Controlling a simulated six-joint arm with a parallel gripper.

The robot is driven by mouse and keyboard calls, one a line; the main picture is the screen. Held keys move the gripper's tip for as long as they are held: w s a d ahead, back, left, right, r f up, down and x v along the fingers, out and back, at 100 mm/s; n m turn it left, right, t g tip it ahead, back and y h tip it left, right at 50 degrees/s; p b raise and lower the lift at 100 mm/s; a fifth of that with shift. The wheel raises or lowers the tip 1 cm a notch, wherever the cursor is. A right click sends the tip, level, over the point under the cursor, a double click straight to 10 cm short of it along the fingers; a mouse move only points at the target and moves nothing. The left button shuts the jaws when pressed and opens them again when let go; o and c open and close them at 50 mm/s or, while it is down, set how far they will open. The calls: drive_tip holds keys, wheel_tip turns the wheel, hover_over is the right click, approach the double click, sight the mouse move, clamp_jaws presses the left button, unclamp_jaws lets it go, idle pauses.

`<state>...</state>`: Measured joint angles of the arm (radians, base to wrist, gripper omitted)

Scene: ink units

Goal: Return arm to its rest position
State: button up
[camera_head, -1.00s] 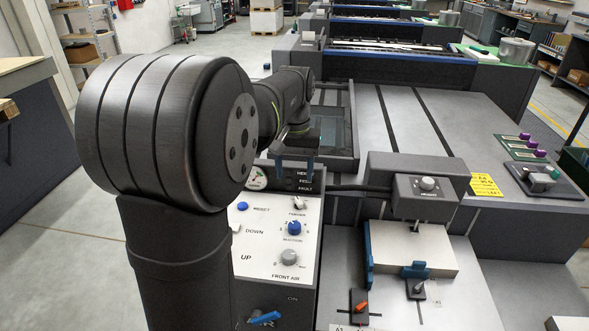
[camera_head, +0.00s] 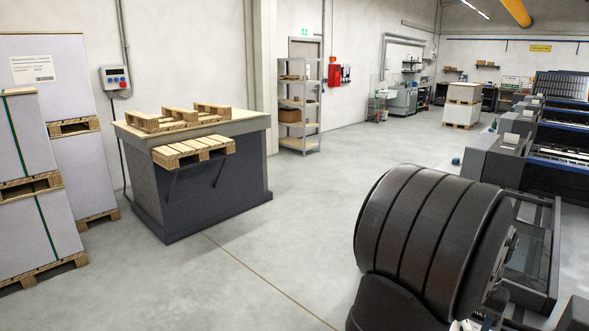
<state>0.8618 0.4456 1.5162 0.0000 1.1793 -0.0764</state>
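My arm shows only as a large dark rounded joint and part of the link below it, at the lower right of the head view. The rest of my arm is hidden behind that joint or out of the picture. My gripper is not seen in this view, so its fingers and anything in them cannot be told.
A dark bench (camera_head: 205,185) with small wooden pallets (camera_head: 193,150) stands at the left. Wrapped stacks (camera_head: 60,120) stand beside it. Printing units (camera_head: 495,160) line the right edge. The grey floor (camera_head: 270,260) between is clear. A shelf rack (camera_head: 299,105) stands at the back.

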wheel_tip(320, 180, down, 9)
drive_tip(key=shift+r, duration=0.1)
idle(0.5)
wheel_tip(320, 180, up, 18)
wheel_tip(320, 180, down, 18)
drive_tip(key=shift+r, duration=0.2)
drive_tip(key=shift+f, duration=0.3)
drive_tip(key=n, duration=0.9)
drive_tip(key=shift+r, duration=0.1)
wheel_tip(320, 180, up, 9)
